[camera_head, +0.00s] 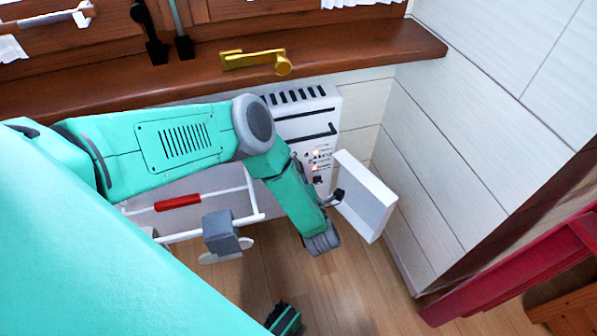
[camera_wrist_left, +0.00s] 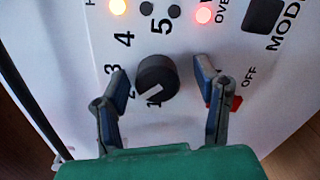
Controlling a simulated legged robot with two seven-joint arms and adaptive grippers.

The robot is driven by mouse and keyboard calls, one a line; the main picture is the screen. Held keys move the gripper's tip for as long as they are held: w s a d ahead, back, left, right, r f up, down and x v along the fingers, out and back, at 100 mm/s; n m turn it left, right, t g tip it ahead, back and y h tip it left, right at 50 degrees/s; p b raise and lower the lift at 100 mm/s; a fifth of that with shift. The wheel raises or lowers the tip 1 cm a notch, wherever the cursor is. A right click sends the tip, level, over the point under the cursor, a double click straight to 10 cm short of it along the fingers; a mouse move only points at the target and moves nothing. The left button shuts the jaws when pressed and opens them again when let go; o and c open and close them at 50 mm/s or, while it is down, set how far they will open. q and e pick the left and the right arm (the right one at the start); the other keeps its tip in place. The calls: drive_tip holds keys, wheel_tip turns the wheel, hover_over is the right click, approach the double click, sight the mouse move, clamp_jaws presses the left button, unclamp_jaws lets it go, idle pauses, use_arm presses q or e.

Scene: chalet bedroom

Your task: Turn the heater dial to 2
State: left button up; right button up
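The heater dial (camera_wrist_left: 157,78) is a round black knob on the heater's white panel, in the left wrist view. Its white mark points down-left, toward the 1. The numbers 1 to 5 run round its left and upper side, with the 2 partly covered by a finger. My left gripper (camera_wrist_left: 161,72) is open, with one blue-padded finger on each side of the dial and a visible gap to it on both sides. In the head view the heater (camera_head: 310,128) stands below the window sill; my left forearm reaches down in front of it and hides the dial.
The heater's open white cover (camera_head: 368,192) juts out to the right of my forearm. A white rail with a red piece (camera_head: 178,202) is at the left. The wooden sill (camera_head: 370,50) runs above. Red furniture (camera_head: 510,265) stands at the right, with bare floor between.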

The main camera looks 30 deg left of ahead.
use_arm(q)
drive_tip(key=shift+s, duration=0.1)
drive_tip(key=v, duration=1.2)
drive_tip(key=w+a+m+b, duration=0.1)
drive_tip(key=w+a+m, duration=0.3)
drive_tip(key=m, duration=0.6)
drive_tip(key=w+a+m+b, duration=0.2)
drive_tip(key=w+a+m, duration=0.2)
drive_tip(key=m, duration=0.7)
drive_tip(key=shift+a+m+g+y, duration=0.3)
drive_tip(key=shift+a+y, duration=0.1)
drive_tip(key=shift+a, duration=0.05)
